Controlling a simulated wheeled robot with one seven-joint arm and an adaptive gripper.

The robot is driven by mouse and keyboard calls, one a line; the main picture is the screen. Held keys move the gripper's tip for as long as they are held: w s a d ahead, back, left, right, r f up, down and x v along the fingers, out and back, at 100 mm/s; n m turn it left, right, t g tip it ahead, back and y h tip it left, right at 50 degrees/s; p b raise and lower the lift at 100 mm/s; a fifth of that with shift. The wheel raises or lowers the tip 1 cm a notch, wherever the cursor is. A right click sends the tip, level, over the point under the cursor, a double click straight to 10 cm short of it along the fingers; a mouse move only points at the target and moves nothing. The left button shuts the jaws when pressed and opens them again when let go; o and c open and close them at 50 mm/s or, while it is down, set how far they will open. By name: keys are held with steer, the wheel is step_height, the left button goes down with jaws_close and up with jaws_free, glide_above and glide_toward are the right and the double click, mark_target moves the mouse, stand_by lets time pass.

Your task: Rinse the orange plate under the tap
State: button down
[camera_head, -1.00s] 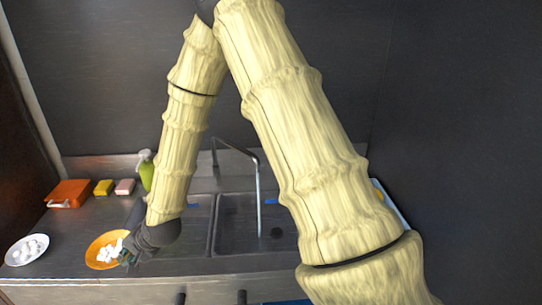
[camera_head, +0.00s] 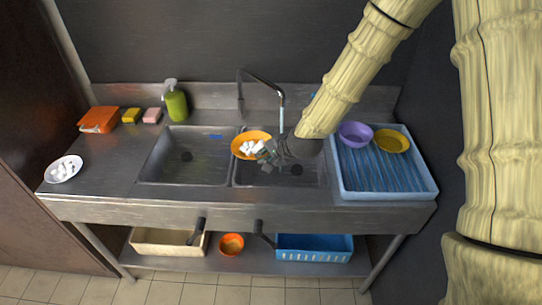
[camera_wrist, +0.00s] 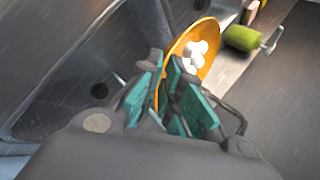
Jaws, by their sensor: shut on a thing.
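My gripper (camera_head: 268,151) is shut on the near right rim of the orange plate (camera_head: 239,141). The plate is held above the divider between the two sink basins, roughly level, with several white scraps (camera_head: 249,148) on it. In the wrist view, the teal finger pads (camera_wrist: 165,84) pinch the rim of the plate (camera_wrist: 207,31). The tap (camera_head: 262,80) arches over the right basin (camera_head: 310,178). A pale line below its spout (camera_head: 281,116) looks like running water. It comes down just right of the plate, behind my gripper, and its lower end is hidden.
A white plate with scraps (camera_head: 63,171), orange box (camera_head: 99,119), yellow (camera_head: 131,115) and pink sponges (camera_head: 152,115) and a green bottle (camera_head: 175,103) stand left. A blue tray (camera_head: 375,195) with purple (camera_head: 354,135) and yellow bowls (camera_head: 391,141) stands right.

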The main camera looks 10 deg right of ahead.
steer(key=w+d+f+b, duration=0.1)
steer(key=w+d+f, duration=0.1)
steer(key=w+d, duration=0.7)
steer(key=shift+d+f, duration=0.3)
stand_by(0.7)
stand_by(0.4)
steer(key=shift+d, duration=0.15)
steer(key=shift+s+d, duration=0.3)
steer(key=shift+s, duration=0.05)
stand_by(0.5)
steer(key=s+a, duration=0.5)
steer(key=shift+s+a, duration=0.3)
steer(key=shift+a, duration=0.1)
stand_by(0.6)
stand_by(0.6)
stand_by(0.5)
